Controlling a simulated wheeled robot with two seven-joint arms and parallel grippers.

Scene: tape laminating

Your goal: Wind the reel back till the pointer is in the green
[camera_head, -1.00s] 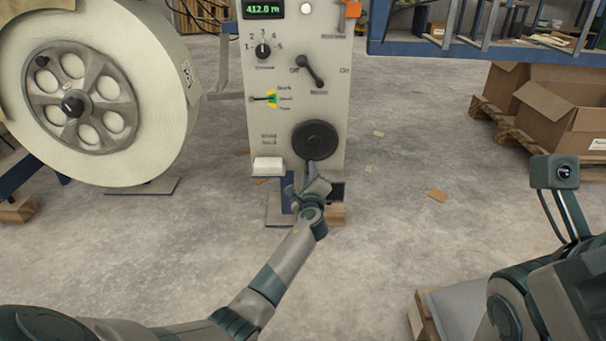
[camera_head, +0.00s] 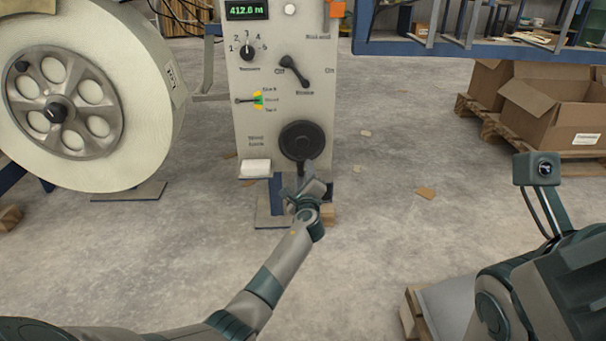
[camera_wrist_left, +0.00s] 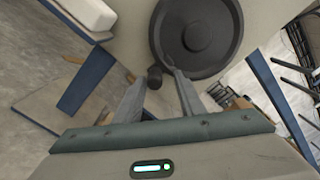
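The large white tape reel (camera_head: 150,120) with its grey spoked hub (camera_head: 65,100) stands at the left in the head view. The machine's panel (camera_head: 215,125) carries a small gauge (camera_head: 258,100) with yellow and green bands. Its dark pointer (camera_head: 243,101) lies about level, toward the green middle band. A round black handwheel (camera_head: 302,140) sits low on the panel. My left gripper (camera_head: 303,178) is just below it. In the left wrist view, the handwheel's (camera_wrist_left: 197,35) small dark knob (camera_wrist_left: 154,77) sits between the open fingertips (camera_wrist_left: 158,80), with visible gaps. My right gripper is out of view.
The panel also has a green display (camera_head: 247,10), a tension dial (camera_head: 247,52) and a brake lever (camera_head: 295,72). A white block (camera_head: 255,168) juts out left of the handwheel. Cardboard boxes (camera_head: 545,105) and a blue rack (camera_head: 440,48) stand at the right.

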